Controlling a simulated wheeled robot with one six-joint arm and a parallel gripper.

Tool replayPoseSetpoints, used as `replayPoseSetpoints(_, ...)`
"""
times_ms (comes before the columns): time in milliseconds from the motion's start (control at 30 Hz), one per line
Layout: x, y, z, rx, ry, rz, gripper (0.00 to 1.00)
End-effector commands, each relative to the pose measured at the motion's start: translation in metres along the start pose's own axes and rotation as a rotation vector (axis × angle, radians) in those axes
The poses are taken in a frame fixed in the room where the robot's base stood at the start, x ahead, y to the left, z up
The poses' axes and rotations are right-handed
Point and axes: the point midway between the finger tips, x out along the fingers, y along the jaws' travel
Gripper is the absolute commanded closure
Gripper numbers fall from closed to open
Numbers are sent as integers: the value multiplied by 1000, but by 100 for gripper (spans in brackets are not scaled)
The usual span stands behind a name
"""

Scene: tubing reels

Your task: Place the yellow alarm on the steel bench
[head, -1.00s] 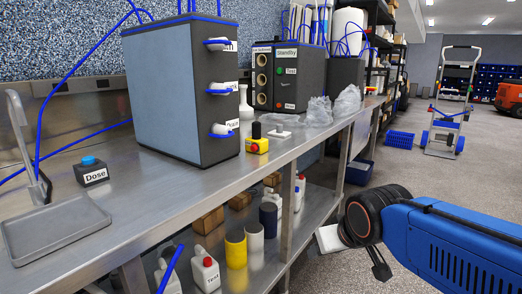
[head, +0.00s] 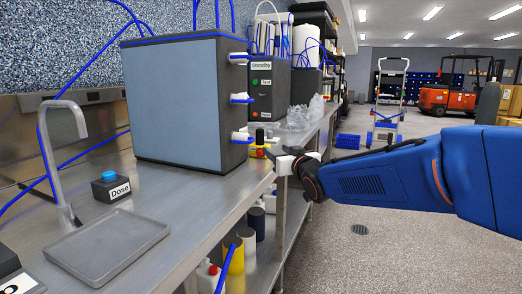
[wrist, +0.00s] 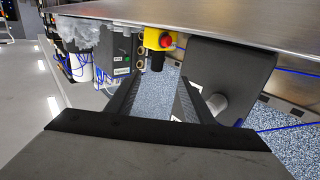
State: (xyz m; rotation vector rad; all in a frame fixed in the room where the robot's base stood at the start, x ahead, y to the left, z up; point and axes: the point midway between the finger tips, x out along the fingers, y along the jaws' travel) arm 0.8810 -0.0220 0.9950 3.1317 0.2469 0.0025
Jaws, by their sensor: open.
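The yellow alarm (head: 259,151), a small yellow block with a red part and a black top, stands on the steel bench (head: 190,212). It is beside the large grey-blue cabinet, near the bench's front edge. In the head view my gripper (head: 279,160) is just right of the alarm, at the bench edge, and partly overlaps it. In the upside-down wrist view the alarm (wrist: 160,42) shows beyond and between the two dark fingers of my gripper (wrist: 158,85). The fingers are spread with nothing between them. The bench (wrist: 225,18) crosses the top there.
The large cabinet (head: 180,100) with hose fittings stands close left of the alarm. A Standby box (head: 268,85) and clear plastic bags (head: 300,115) are behind it. A Dose button box (head: 111,187) and grey tray (head: 105,247) lie at the left. Bottles fill the lower shelf.

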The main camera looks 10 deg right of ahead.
Motion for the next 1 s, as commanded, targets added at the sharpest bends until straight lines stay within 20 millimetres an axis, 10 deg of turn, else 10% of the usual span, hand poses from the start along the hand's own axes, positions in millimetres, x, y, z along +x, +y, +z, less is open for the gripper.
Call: replayPoseSetpoints(1000, 119, 1, 1, 0, -2, 0, 52)
